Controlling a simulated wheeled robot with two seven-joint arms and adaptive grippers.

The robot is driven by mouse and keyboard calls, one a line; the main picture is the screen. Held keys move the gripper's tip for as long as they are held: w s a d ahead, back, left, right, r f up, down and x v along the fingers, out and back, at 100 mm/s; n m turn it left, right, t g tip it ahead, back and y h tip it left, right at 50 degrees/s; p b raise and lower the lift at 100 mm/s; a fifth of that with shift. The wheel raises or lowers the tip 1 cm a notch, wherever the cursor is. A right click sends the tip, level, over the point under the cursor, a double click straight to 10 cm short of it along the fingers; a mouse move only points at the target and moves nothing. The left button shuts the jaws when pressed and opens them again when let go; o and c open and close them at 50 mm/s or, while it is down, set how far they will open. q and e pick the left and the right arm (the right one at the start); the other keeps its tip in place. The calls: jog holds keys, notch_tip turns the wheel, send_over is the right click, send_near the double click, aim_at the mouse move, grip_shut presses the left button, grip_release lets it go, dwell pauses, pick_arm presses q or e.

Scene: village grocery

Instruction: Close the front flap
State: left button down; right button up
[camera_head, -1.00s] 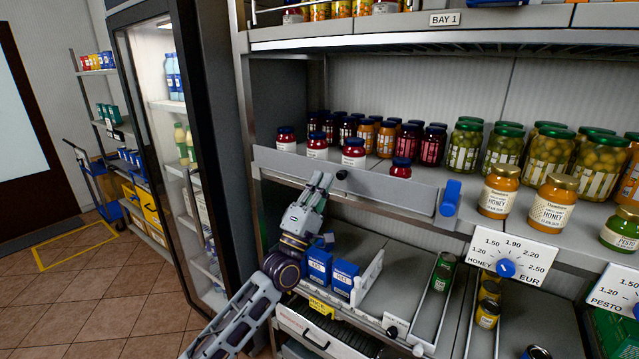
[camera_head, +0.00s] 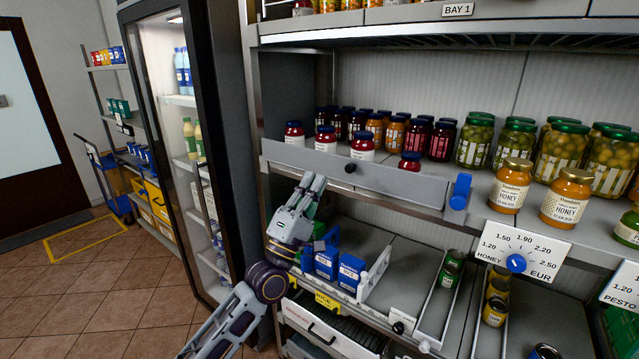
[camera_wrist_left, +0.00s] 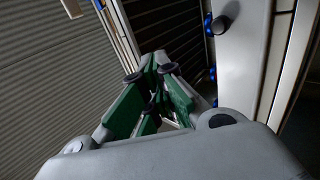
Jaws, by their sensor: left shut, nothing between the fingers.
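Contact is unclear. In the left wrist view, the green-padded fingers (camera_wrist_left: 160,75) point toward the pale panel's side, with a dark knob (camera_wrist_left: 222,25) right of them. My right gripper is out of view.
Blue rice packs (camera_head: 350,272) sit on the lower shelf just right of my left wrist. Honey jars (camera_head: 511,186) and a price dial card (camera_head: 520,250) are to the right. A glass-door fridge (camera_head: 180,150) stands left.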

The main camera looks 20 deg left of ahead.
pick_arm(q)
jog(key=shift+s+a+b, duration=0.15)
jog(key=shift+s+a, duration=0.2)
jog(key=shift+s, duration=0.6)
jog(key=shift+s+a+b, duration=0.15)
jog(key=shift+s+a, duration=0.15)
jog(key=shift+s, duration=0.6)
jog(key=shift+m, duration=0.3)
